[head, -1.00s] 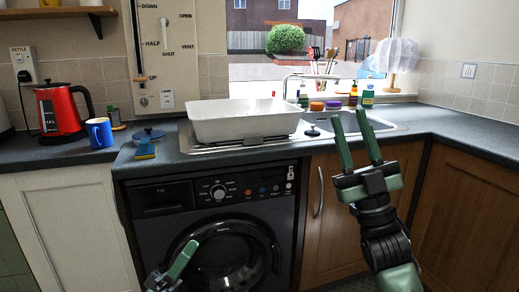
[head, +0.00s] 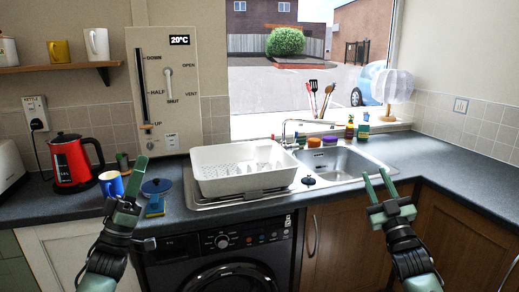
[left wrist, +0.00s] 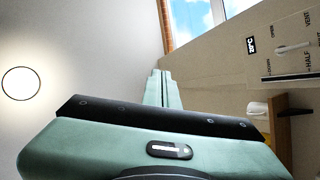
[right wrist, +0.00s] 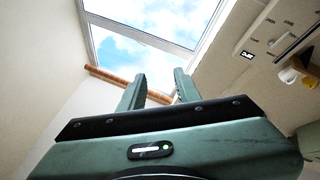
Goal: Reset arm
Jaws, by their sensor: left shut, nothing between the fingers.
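My left gripper (head: 140,160) is raised at the lower left of the head view, in front of the worktop. Its fingers (left wrist: 163,88) are together in the left wrist view, with nothing between them. My right gripper (head: 376,173) points up at the lower right of the head view, in front of the wooden cupboards. Its green fingers (right wrist: 158,82) stand apart with nothing between them in the right wrist view. Both grippers point upward, and the wrist views show mostly ceiling, wall and window.
A dark worktop (head: 474,182) runs around the corner. A white dish rack (head: 222,187) stands beside the metal sink (head: 348,163). A red kettle (head: 70,163), blue mug (head: 108,184) and blue lidded pot (head: 156,187) are near my left gripper. A washing machine (head: 215,255) is below.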

